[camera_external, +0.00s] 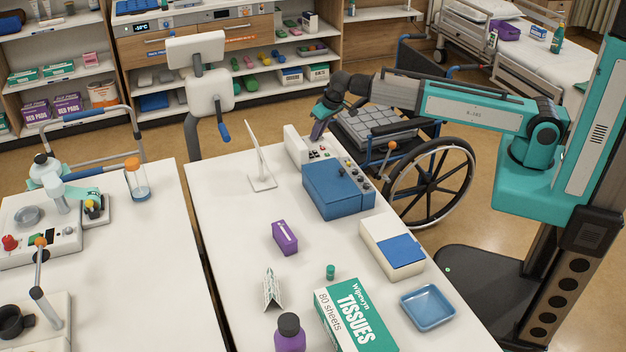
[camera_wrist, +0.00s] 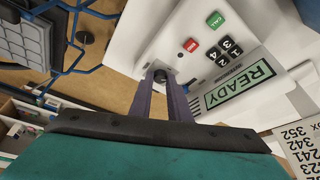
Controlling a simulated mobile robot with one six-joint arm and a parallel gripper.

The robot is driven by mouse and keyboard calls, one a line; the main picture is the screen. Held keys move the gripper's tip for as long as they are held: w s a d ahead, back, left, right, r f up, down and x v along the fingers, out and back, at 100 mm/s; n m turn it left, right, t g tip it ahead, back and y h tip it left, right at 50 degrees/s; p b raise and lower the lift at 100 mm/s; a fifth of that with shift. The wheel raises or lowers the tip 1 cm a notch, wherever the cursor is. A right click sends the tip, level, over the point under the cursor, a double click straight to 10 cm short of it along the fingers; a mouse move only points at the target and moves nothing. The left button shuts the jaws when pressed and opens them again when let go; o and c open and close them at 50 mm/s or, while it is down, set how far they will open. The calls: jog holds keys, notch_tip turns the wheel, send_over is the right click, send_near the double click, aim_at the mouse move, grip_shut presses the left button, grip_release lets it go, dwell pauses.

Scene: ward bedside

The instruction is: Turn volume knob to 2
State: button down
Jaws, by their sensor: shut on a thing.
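The white call unit (camera_external: 298,146) stands at the far end of the right-hand table. The wrist view shows the unit (camera_wrist: 150,45) close up, with a READY display, number keys, a green CALL button and a red button. A small dark knob (camera_wrist: 160,75) sits on its panel. My gripper (camera_wrist: 161,86) is shut on this knob, one purple-grey finger on each side. In the external view my gripper (camera_external: 317,130) reaches down to the unit's back right. The knob's pointer and any scale marks cannot be made out.
A blue device (camera_external: 335,190) with several knobs stands just in front of the unit. A white tilted panel on a stand (camera_external: 260,170) is to its left. A wheelchair (camera_external: 425,185) is beside the table, under my arm. A printed number sheet (camera_wrist: 302,145) shows at the wrist view's lower right.

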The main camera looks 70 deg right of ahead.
jog(key=shift+a+m+h, duration=0.1)
jog(key=shift+m+h, duration=0.2)
jog(key=shift+m, duration=0.5)
jog(key=c, duration=1.7)
grip_release()
jog(key=shift+o, duration=0.2)
jog(key=shift+r, duration=0.1)
jog(key=b+v, duration=0.2)
jog(key=v, duration=1.1)
jog(key=shift+r+b, duration=0.3)
jog(key=shift+b, duration=0.05)
jog(key=shift+a, duration=0.1)
